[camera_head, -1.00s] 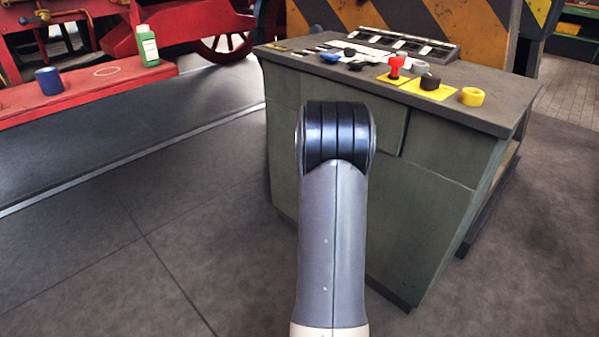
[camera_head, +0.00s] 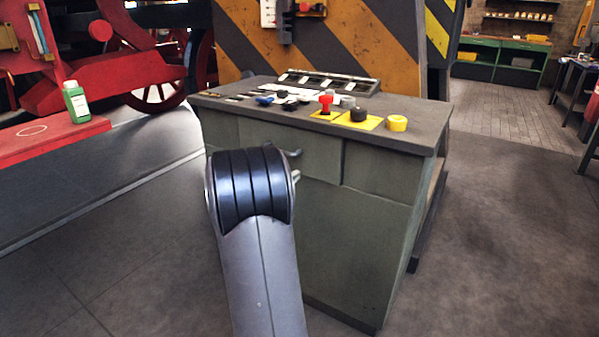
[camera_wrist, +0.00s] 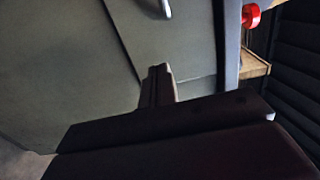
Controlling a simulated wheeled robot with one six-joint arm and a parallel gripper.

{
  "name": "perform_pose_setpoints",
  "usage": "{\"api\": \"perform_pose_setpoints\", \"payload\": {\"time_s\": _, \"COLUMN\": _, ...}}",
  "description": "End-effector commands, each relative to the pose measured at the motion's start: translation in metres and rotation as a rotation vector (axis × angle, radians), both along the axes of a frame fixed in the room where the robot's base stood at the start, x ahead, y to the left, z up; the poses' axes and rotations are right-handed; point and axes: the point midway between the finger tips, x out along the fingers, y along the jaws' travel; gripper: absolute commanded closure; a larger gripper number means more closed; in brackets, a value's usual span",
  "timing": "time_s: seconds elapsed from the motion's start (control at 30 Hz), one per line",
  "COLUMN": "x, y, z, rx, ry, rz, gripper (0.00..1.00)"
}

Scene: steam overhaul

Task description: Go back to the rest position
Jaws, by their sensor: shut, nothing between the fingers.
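My arm (camera_head: 255,230) rises from the bottom of the head view, in front of the green-grey workbench (camera_head: 360,230). My gripper is mostly hidden behind it there. In the wrist view my gripper (camera_wrist: 158,70) shows as two dark fingers, closed together with nothing between them. The workbench front (camera_wrist: 70,60) fills much of the wrist view behind the fingers, with a pale metal handle (camera_wrist: 165,8) at the top.
A green bottle (camera_head: 76,102) stands on a red beam (camera_head: 50,145) at left. The floor (camera_head: 510,220) at right is clear.

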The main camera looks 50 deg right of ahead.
Motion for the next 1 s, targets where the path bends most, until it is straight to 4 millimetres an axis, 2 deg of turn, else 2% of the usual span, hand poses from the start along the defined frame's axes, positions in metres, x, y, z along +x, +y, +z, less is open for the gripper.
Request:
{"api": "perform_pose_setpoints", "payload": {"time_s": 0.03, "x": 0.000, "y": 0.011, "z": 0.002, "rx": 0.000, "ry": 0.001, "rz": 0.004, "gripper": 1.00}}
{"api": "perform_pose_setpoints", "payload": {"time_s": 0.2, "x": -0.002, "y": 0.037, "z": 0.001, "rx": 0.001, "ry": 0.000, "rz": 0.001, "gripper": 1.00}}
{"api": "perform_pose_setpoints", "payload": {"time_s": 0.4, "x": -0.004, "y": 0.049, "z": 0.000, "rx": 0.000, "ry": 0.000, "rz": 0.000, "gripper": 1.00}}
{"api": "perform_pose_setpoints", "payload": {"time_s": 0.77, "x": -0.004, "y": 0.048, "z": -0.001, "rx": 0.000, "ry": -0.001, "rz": -0.001, "gripper": 1.00}}
{"api": "perform_pose_setpoints", "payload": {"time_s": 0.87, "x": -0.004, "y": 0.042, "z": -0.001, "rx": 0.001, "ry": -0.001, "rz": -0.002, "gripper": 1.00}}
{"api": "perform_pose_setpoints", "payload": {"time_s": 1.0, "x": -0.003, "y": 0.022, "z": -0.002, "rx": 0.001, "ry": -0.003, "rz": -0.004, "gripper": 1.00}}
